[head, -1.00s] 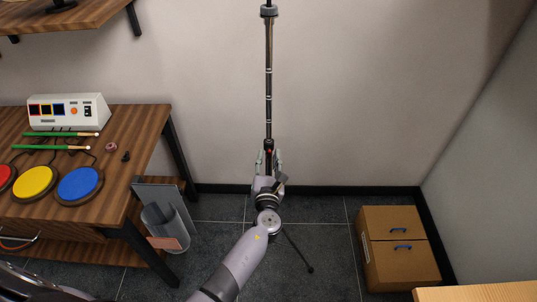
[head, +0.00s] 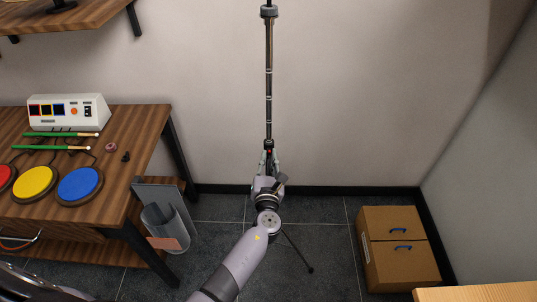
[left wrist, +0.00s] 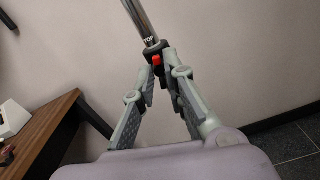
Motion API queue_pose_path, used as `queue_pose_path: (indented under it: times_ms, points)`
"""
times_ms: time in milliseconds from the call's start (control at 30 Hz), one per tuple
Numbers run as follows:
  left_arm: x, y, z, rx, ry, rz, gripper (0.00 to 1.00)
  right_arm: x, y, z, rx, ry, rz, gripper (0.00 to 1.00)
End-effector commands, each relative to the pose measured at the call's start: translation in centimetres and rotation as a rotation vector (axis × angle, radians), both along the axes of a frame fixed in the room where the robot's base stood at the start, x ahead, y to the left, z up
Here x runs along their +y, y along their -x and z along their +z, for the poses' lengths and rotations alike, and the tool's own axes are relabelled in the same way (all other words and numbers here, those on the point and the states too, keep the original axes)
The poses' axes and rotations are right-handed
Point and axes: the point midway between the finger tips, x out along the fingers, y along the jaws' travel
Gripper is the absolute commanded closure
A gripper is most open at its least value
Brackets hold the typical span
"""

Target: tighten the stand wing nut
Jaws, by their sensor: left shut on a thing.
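The stand (head: 268,85) is a tall, dark, upright pole with a dark leg spread on the floor. A small red wing nut (left wrist: 157,60) sits at a black collar on the pole in the left wrist view. It is a tiny red spot in the head view (head: 269,151). My left gripper (left wrist: 159,64) comes up from below, with its two fingertips on either side of the red nut, shut on it. In the head view my left gripper (head: 269,153) covers the pole below the collar. My right gripper is not in view.
A wooden table (head: 140,125) at left holds a white control box (head: 70,112), green sticks and coloured round pads. A grey bin (head: 165,222) stands beside it. The floor between stand and boxes is clear.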

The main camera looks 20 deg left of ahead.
Motion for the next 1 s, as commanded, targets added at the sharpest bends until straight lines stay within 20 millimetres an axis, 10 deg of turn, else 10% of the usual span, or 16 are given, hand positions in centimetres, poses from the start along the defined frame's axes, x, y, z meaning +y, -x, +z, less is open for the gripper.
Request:
queue_pose_path:
  times_ms: [1000]
  points:
    - [-0.1,0.0,0.4,0.196,-0.673,-0.005,1.0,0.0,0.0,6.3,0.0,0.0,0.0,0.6]
